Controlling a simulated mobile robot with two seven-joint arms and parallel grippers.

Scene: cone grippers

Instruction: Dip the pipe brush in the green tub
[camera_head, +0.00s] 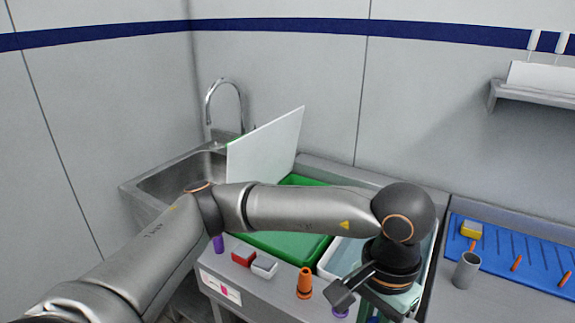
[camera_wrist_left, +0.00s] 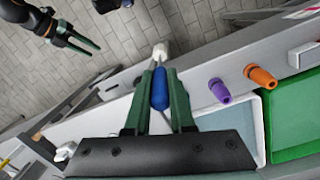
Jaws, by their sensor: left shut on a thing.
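My left gripper (camera_head: 345,290) reaches over the front ledge of the counter, in front of the pale tub. In the left wrist view its green fingers (camera_wrist_left: 163,85) are shut on a blue handle with a white end, which I take for the pipe brush (camera_wrist_left: 160,88). The rest of the brush is hidden. The green tub (camera_head: 285,243) lies left of the gripper, partly behind my left arm; it also shows at the right of the left wrist view (camera_wrist_left: 292,122). My right gripper (camera_wrist_left: 76,38) is at the upper left there, open and empty.
A white board (camera_head: 265,145) stands at the green tub's back left, by the sink (camera_head: 180,180). The pale tub (camera_head: 427,255) adjoins on the right. Orange (camera_head: 304,283) and purple (camera_head: 341,312) cones line the ledge, with red (camera_head: 243,256) and white (camera_head: 264,267) blocks. A grey cup (camera_head: 466,270) stands right.

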